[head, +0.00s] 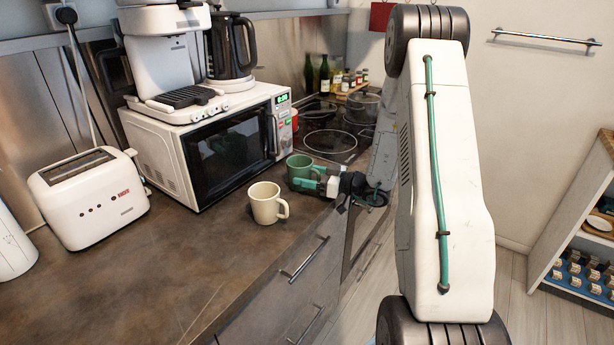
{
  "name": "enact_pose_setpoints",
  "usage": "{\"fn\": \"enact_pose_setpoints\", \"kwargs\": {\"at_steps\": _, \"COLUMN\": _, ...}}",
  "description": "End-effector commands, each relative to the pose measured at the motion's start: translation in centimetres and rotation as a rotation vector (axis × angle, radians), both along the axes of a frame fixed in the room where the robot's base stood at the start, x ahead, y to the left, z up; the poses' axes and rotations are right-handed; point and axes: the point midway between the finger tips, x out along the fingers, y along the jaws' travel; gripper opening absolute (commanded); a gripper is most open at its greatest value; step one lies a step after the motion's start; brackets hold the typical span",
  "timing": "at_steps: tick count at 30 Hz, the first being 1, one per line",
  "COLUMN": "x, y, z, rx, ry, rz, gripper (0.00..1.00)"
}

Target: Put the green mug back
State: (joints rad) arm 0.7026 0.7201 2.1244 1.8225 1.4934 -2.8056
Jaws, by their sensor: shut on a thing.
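The green mug (299,165) is on the dark brown counter near its right edge, just right of the microwave front. It looks upright. My gripper (305,184) reaches in from the right, low at the mug's near side, and is shut on the mug. The fingertips are small in this view, and the exact grip point is partly hidden. I cannot tell whether the mug's base touches the counter.
A cream mug (266,203) stands close in front of my gripper. The microwave (160,150) carries a coffee machine (165,60) and a black kettle (230,45). A toaster (90,200) stands left. The hob (330,140) lies behind. The front counter is clear.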

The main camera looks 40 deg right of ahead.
Motion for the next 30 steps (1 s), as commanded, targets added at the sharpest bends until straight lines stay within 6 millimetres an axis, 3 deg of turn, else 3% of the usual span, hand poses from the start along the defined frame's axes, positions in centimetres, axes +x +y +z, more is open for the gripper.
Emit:
{"fn": "enact_pose_setpoints", "kwargs": {"at_steps": 1, "x": 0.0, "y": 0.0, "z": -0.2, "rx": 0.001, "ry": 0.001, "rz": 0.0, "gripper": 0.21}}
{"fn": "enact_pose_setpoints", "kwargs": {"at_steps": 2, "x": 0.0, "y": 0.0, "z": -0.2, "rx": 0.001, "ry": 0.001, "rz": 0.0, "gripper": 0.68}}
{"fn": "enact_pose_setpoints", "kwargs": {"at_steps": 4, "x": 0.0, "y": 0.0, "z": -0.2, "rx": 0.0, "ry": 0.0, "rz": 0.0, "gripper": 0.87}}
{"fn": "enact_pose_setpoints", "kwargs": {"at_steps": 17, "x": -0.7, "y": -0.6, "z": 0.1, "rx": 0.001, "ry": 0.001, "rz": -0.003, "gripper": 0.87}}
{"fn": "enact_pose_setpoints", "kwargs": {"at_steps": 30, "x": -8.0, "y": -5.6, "z": 0.2, "rx": 0.001, "ry": 0.0, "rz": -0.004, "gripper": 0.87}}
